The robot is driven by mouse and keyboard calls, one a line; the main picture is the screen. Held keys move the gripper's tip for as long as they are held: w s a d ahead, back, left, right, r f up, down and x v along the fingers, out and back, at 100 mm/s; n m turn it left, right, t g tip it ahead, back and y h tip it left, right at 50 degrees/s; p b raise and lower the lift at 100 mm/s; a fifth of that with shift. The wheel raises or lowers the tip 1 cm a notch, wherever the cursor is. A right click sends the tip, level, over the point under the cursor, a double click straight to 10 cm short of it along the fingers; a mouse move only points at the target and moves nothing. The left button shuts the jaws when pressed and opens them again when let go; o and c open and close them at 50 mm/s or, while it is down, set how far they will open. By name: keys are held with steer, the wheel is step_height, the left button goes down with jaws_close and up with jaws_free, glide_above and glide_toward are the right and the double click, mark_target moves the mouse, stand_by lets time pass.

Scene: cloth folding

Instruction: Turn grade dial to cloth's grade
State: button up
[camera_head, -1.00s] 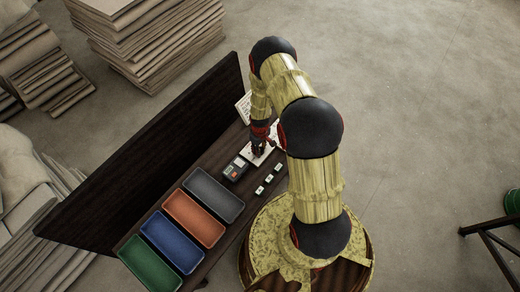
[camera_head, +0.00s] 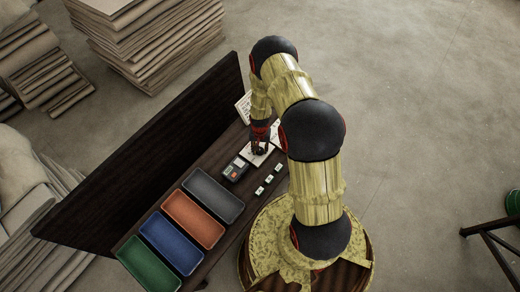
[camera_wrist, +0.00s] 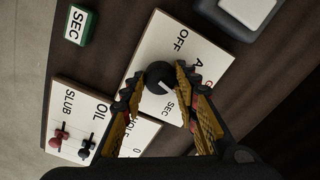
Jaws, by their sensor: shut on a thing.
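The grade dial is a round black knob (camera_wrist: 159,77) with a white pointer mark, on a white plate (camera_wrist: 150,42) lettered "OFF", "A" and "SEC" in the wrist view. The pointer slants toward the plate's right side, between "A" and "SEC". My gripper (camera_wrist: 156,88) has its fingers on both sides of the knob, shut on it. In the head view my gripper (camera_head: 261,138) is over the plate (camera_head: 257,156), and the arm hides part of it. No cloth can be made out.
A second white panel (camera_wrist: 105,112) lettered "SLUB" and "OIL" has red and black levers. A green "SEC" block (camera_wrist: 80,26) lies beside the plate. Grey (camera_head: 214,193), orange (camera_head: 194,217), blue (camera_head: 172,241) and green (camera_head: 148,264) trays line the table, near a dark handheld device (camera_head: 236,169).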

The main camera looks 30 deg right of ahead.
steer(key=m, duration=0.5)
steer(key=shift+m, duration=0.4)
stand_by(0.4)
steer(key=o, duration=1.1)
steer(key=shift+o, duration=0.3)
steer(key=shift+r, duration=0.1)
step_height(320, 180, up, 12)
